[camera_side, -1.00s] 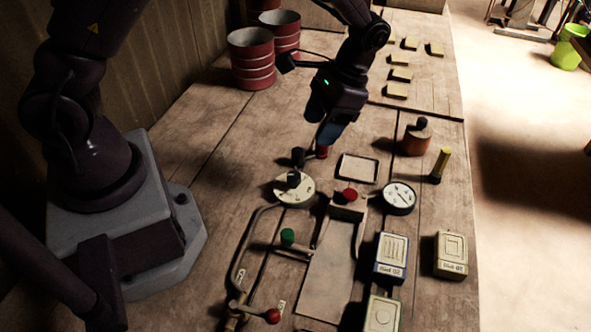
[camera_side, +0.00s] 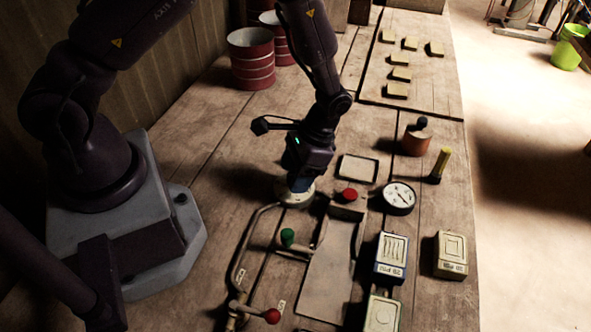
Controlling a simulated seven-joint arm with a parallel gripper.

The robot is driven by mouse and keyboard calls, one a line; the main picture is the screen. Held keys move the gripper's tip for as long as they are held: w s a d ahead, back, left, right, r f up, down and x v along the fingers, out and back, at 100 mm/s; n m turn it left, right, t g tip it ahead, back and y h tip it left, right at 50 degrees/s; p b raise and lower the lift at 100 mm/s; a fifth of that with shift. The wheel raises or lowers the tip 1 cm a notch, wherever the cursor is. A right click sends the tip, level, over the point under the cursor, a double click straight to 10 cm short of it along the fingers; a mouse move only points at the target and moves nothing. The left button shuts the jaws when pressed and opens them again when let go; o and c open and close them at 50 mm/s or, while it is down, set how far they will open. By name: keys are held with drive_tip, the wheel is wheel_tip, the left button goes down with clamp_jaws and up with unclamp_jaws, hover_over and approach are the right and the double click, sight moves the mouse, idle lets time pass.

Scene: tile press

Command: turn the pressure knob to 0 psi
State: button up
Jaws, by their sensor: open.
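The pressure knob is a pale round dial (camera_side: 294,201) on the wooden table, left of the press. Its raised grip is hidden under my gripper (camera_side: 295,184), which points down right over the dial. My gripper is open; its fingertips are mostly hidden, so I cannot tell whether they touch the knob. The white pressure gauge (camera_side: 399,198) lies to the right, its needle too small to read. The press has a red knob (camera_side: 348,195) on top and a green knob (camera_side: 287,237) beside it.
A metal pipe (camera_side: 243,256) with a red-ended lever (camera_side: 271,316) runs in front. Boxes marked with psi stand at the right, one blue-edged (camera_side: 391,258) and one pale (camera_side: 451,254).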

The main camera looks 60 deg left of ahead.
drive_tip(key=c, duration=0.9)
drive_tip(key=shift+n, duration=0.4)
drive_tip(key=n+h, duration=0.2)
drive_tip(key=n, duration=0.2)
drive_tip(key=shift+a+n, duration=0.1)
drive_tip(key=shift+n, duration=0.2)
drive_tip(key=n+h, duration=0.1)
drive_tip(key=n, duration=0.3)
drive_tip(key=shift+n+t+h, duration=0.3)
drive_tip(key=shift+t+h, duration=0.1)
drive_tip(key=n, duration=0.2)
drive_tip(key=n+t+h, duration=0.1)
drive_tip(key=n, duration=0.2)
drive_tip(key=shift+s+a+t, duration=0.1)
drive_tip(key=shift+t, duration=0.2)
drive_tip(key=n+t, duration=0.1)
drive_tip(key=n, duration=0.1)
drive_tip(key=n+t, duration=0.1)
drive_tip(key=n, duration=0.2)
drive_tip(key=shift+h, duration=0.3)
drive_tip(key=shift+s+n, duration=0.1)
drive_tip(key=shift+n, duration=0.2)
drive_tip(key=o, duration=0.9)
